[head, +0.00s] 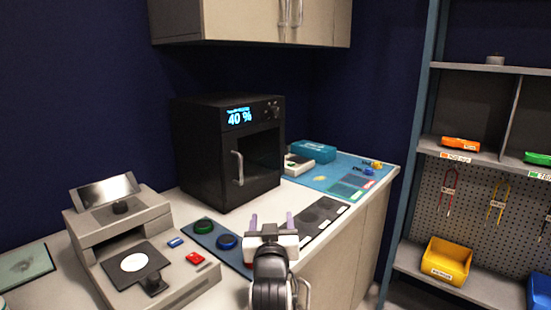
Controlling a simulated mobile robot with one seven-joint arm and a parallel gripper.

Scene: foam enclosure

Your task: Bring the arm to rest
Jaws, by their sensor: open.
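My gripper (271,221) shows at the lower middle of the head view, at the end of my dark arm. Its two pale purple fingers point away from me and stand apart, with nothing seen between them. It is in front of the white counter (178,200), near the front edge, and appears to be above it. Any contact with the counter is hidden by the gripper body and arm.
A black cabinet (205,155) reading 40 % stands behind my gripper. A grey machine (160,225) is at left. A blue mat with green and blue round pieces (204,226) lies close left. Shelves (480,160) with a yellow bin (446,262) stand right. An overhead cupboard (240,20) hangs above.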

